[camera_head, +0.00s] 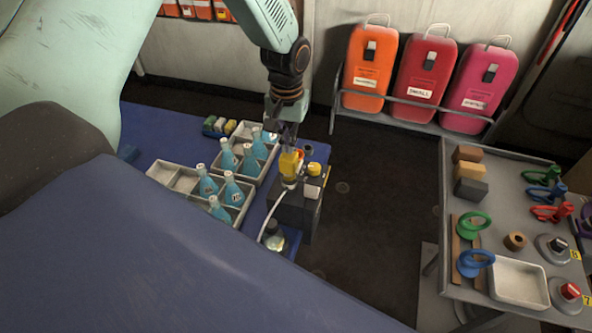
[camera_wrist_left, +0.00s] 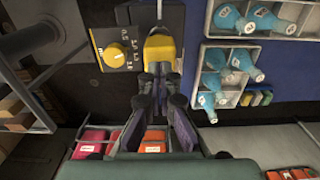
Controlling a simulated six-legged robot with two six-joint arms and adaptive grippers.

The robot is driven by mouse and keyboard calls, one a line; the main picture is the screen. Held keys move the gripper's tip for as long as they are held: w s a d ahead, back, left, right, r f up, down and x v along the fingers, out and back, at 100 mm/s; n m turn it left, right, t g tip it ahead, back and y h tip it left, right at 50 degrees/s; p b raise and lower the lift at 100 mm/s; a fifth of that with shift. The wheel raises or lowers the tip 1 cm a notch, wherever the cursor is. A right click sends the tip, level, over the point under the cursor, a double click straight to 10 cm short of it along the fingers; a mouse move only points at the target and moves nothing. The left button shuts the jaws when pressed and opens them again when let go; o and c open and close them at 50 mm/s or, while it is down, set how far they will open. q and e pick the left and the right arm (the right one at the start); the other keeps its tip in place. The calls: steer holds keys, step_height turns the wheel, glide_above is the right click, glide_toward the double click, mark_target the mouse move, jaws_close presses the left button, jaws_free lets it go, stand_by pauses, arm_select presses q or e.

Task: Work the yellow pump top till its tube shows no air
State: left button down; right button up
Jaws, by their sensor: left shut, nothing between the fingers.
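The yellow pump top (camera_head: 291,162) sits on a dark box (camera_head: 294,205) at the end of the blue bench. It also shows in the left wrist view (camera_wrist_left: 160,50), just beyond my fingertips. My left gripper (camera_head: 287,146) points down at it with its fingers together and nothing between them; the left wrist view shows the fingers (camera_wrist_left: 161,76) close to its near edge. I cannot tell whether they touch it. A pale tube (camera_head: 268,217) curves down from the pump to a flask (camera_head: 273,237). Air in the tube is too small to tell. My right gripper is not in view.
A yellow dial (camera_wrist_left: 115,55) is beside the pump top. Trays of blue flasks (camera_head: 236,206) stand left of the pump. A grey table (camera_head: 510,230) with rings and blocks is at right. Red, orange and pink cases (camera_head: 424,75) stand at the back. Floor between is clear.

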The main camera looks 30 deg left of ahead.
mark_target(289, 156)
arm_select(q)
steer(key=shift+f, duration=0.25)
steer(key=shift+f+b, duration=0.4)
steer(key=shift+f, duration=0.2)
steer(key=shift+f+b, duration=0.65)
steer(key=shift+f, duration=0.5)
steer(key=shift+r, duration=0.15)
steer(key=shift+r+p, duration=3.85)
steer(key=shift+r, duration=0.1)
step_height(289, 156, up, 2)
steer(key=shift+r+p, duration=0.25)
steer(key=shift+p, duration=0.3)
